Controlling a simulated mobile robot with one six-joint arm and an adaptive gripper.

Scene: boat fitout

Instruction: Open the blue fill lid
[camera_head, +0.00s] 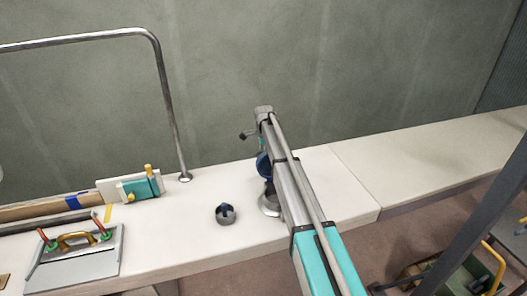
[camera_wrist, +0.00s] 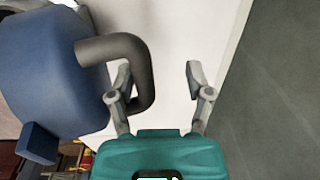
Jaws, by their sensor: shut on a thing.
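The blue fill lid (camera_wrist: 45,75) fills the left of the wrist view, with a bent dark grey handle (camera_wrist: 137,62) reaching from it between my fingers. My gripper (camera_wrist: 157,80) is shut on that handle, although a gap shows beside the right finger. In the head view the blue lid (camera_head: 263,164) shows beside my arm, tilted up above a round metal fill ring (camera_head: 268,206) on the white deck. My arm hides part of the lid and ring, and the grip is not clear in the head view.
A metal rail (camera_head: 168,95), a teal-and-yellow device (camera_head: 140,188) and a grey panel with a brass handle (camera_head: 75,258) are further left. The white deck (camera_head: 430,155) to the right is clear.

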